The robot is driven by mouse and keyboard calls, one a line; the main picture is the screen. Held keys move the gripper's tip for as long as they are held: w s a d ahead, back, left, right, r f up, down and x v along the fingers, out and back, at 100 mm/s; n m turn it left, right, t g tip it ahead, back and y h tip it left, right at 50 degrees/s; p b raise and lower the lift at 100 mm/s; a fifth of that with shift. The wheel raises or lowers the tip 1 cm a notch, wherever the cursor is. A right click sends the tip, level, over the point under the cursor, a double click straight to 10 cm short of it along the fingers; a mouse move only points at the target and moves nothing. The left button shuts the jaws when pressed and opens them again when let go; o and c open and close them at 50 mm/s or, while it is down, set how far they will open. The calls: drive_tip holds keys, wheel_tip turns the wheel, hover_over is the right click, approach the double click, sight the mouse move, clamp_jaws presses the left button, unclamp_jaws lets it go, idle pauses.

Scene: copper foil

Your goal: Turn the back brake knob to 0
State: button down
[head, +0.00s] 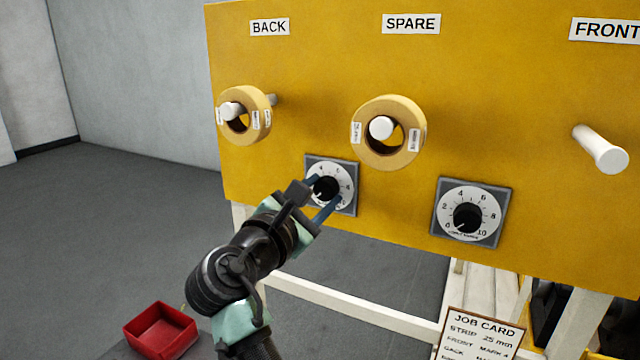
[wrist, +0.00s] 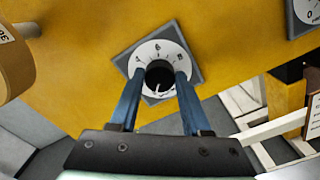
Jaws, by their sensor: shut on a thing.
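The back brake knob (head: 326,188) is a black knob on a white numbered dial with a square grey plate, low on the yellow panel. It also shows in the wrist view (wrist: 159,74). My gripper (head: 325,195) is shut on this knob, with one blue finger on either side of it. A pale mark shows at the knob's lower edge in the wrist view. I cannot read for certain which number it points to, as the fingers hide parts of the dial. The BACK label (head: 269,27) is at the panel's upper left.
A second dial with a black knob (head: 467,217) sits to the right, its pointer near 0. Tape rolls hang on the back peg (head: 262,127) and the spare peg (head: 411,152); the front peg (head: 600,150) is bare. A red tray (head: 160,331) and job card (head: 480,335) are lower down.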

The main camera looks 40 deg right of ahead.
drive_tip(key=shift+n, duration=0.3)
drive_tip(key=shift+c, duration=1.8)
unclamp_jaws()
drive_tip(key=shift+a, duration=0.1)
drive_tip(key=shift+s+a+f, duration=0.1)
drive_tip(key=shift+a+f, duration=0.05)
drive_tip(key=shift+a, duration=0.1)
drive_tip(key=b+v, duration=0.5)
drive_tip(key=v, duration=0.7)
drive_tip(key=shift+a, duration=0.15)
